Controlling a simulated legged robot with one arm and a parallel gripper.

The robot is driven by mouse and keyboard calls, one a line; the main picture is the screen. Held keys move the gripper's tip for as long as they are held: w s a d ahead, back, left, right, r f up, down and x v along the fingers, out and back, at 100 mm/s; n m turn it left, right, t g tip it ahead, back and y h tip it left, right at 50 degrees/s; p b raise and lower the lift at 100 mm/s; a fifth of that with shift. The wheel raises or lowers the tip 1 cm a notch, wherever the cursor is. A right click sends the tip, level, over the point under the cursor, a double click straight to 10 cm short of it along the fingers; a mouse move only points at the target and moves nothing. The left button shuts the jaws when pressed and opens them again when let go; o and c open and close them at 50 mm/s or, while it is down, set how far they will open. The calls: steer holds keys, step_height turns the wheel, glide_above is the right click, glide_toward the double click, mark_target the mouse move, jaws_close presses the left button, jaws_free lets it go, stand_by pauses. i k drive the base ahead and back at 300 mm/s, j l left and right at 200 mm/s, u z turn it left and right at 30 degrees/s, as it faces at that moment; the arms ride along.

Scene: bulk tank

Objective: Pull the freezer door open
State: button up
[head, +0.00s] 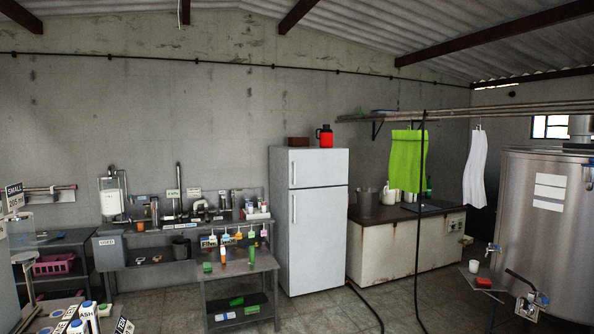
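A white two-door refrigerator (318,240) stands against the grey back wall, slightly right of centre. Its short upper door, the freezer door (322,168), appears shut. A slim vertical handle (294,173) runs along the left edge of that door. The taller lower door also appears shut and has a similar handle (294,208) near its upper left. A red and black jug (325,137) and a brown box (298,141) stand on top of the refrigerator. My gripper is not in this view.
A metal cart (240,266) with bottles stands left of the refrigerator, close to its front. A rusty-edged counter (400,245) stands to its right. A dark hose (366,304) lies on the floor. Labelled bottles (88,312) fill the lower left corner. A steel tank (545,230) stands at right.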

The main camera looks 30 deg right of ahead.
mark_target(309, 168)
steer(key=i+z, duration=0.1)
steer(key=z, duration=0.3)
steer(key=i+j+z, duration=0.1)
steer(key=i+z, duration=0.2)
steer(key=i, duration=1.3)
steer(key=i+z, duration=0.15)
steer(key=i, duration=0.8)
steer(key=i+j+z, duration=0.15)
steer(key=i, duration=0.8)
